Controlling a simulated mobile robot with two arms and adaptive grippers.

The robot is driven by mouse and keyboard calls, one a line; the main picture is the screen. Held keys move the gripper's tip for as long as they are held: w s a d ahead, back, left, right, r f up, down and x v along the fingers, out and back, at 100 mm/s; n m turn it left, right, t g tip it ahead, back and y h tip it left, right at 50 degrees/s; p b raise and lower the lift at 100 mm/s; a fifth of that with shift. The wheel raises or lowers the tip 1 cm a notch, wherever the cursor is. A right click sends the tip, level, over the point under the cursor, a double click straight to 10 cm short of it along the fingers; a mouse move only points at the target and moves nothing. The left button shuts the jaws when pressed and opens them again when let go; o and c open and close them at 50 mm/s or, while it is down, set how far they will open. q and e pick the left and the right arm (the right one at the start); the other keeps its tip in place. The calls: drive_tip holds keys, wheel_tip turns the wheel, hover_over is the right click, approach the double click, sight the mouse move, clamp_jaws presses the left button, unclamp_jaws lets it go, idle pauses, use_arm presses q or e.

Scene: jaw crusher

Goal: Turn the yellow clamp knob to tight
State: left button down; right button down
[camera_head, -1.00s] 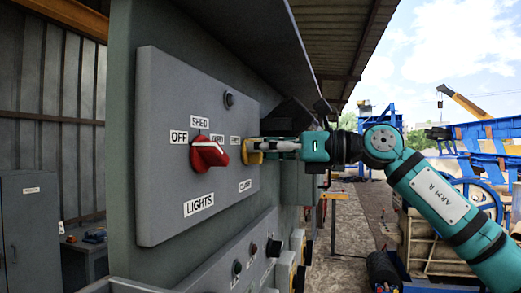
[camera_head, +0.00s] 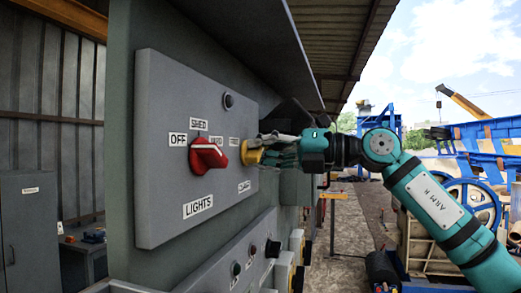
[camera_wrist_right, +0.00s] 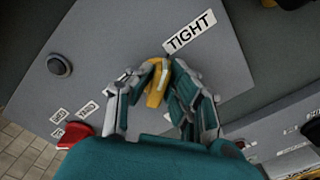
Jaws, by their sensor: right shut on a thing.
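The yellow clamp knob (camera_head: 251,153) is on the grey panel, to the right of the red switch, and is partly hidden by my right gripper in the head view. In the right wrist view the knob (camera_wrist_right: 157,86) stands between the fingers, its bar running roughly up and down. The TIGHT label (camera_wrist_right: 189,32) lies above and to the right of it there. My right gripper (camera_head: 266,149) is shut on the knob from the side facing the panel. My left gripper is not in view.
The red LIGHTS switch (camera_head: 208,155) is close beside the knob on the same panel (camera_head: 160,205). A lower panel (camera_head: 236,262) with small buttons juts out below. An overhanging hood (camera_head: 250,45) is above. Open yard lies to the right.

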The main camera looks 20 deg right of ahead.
drive_tip(key=shift+d+r+m, duration=0.15)
drive_tip(key=shift+r+m, duration=0.05)
drive_tip(key=shift+m, duration=0.4)
drive_tip(key=c, duration=1.3)
unclamp_jaws()
drive_tip(key=shift+w+f, duration=0.1)
drive_tip(key=shift+f, duration=0.1)
drive_tip(key=v, duration=1.2)
